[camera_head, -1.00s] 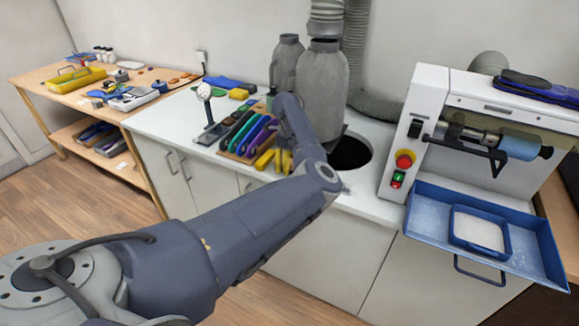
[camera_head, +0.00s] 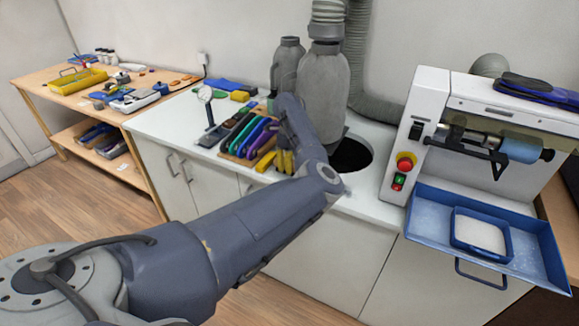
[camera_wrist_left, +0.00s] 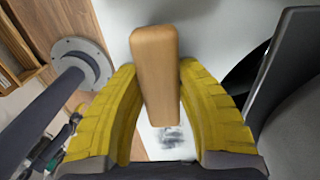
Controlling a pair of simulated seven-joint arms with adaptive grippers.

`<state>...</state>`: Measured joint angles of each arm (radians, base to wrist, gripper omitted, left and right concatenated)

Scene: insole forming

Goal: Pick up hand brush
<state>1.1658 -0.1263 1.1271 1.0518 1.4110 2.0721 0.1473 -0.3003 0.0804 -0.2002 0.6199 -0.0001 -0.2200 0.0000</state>
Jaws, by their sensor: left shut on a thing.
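The hand brush (camera_wrist_left: 155,75) shows in the left wrist view as a light-brown wooden handle with rounded edges. It stands between the two yellow fingers of my left gripper (camera_wrist_left: 158,100), which is shut on it. In the head view the yellow fingertips of my left gripper (camera_head: 285,160) point down over the white counter, in front of the grey bottle-shaped canisters. I cannot make out the brush there, as my arm and fingers cover that spot. The bristles are not clearly seen. My right gripper is not in view.
A rack of coloured-handled tools (camera_head: 243,138) lies just left of the gripper. Grey canisters (camera_head: 322,95) and a round dark opening (camera_head: 352,153) are close by on the right. A white machine (camera_head: 425,120) with a blue tray (camera_head: 540,240) stands further right. A wooden bench (camera_head: 40,88) is at left.

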